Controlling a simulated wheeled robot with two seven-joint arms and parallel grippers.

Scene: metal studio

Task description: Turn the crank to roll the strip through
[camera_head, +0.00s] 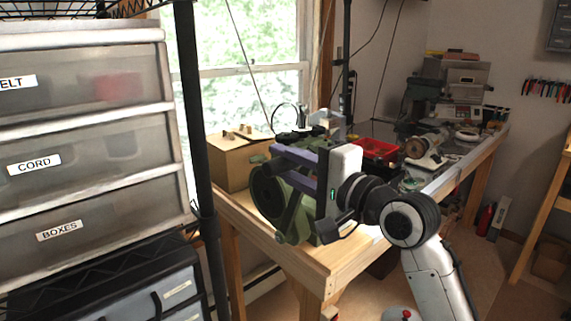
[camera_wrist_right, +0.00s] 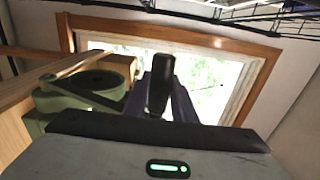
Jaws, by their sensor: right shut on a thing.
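The green rolling mill (camera_head: 303,222) stands at the near corner of the wooden bench. Its round wheel (camera_head: 264,192) faces left, and green and dark parts of it show at the left of the right wrist view (camera_wrist_right: 85,90). My right gripper (camera_head: 283,165), with purple fingers, reaches in from the right over the mill. It is shut on the black crank handle (camera_wrist_right: 159,85), which stands up between the fingers in the right wrist view. The gripper hides much of the mill in the head view. I cannot make out the strip. My left gripper is not in view.
A shelf rack with labelled drawers (camera_head: 85,150) and a black post (camera_head: 196,150) stand close on the left. A cardboard box (camera_head: 232,165) sits behind the mill. A red tray (camera_head: 376,150) and several tools lie further along the bench (camera_head: 465,170). Floor is open at right.

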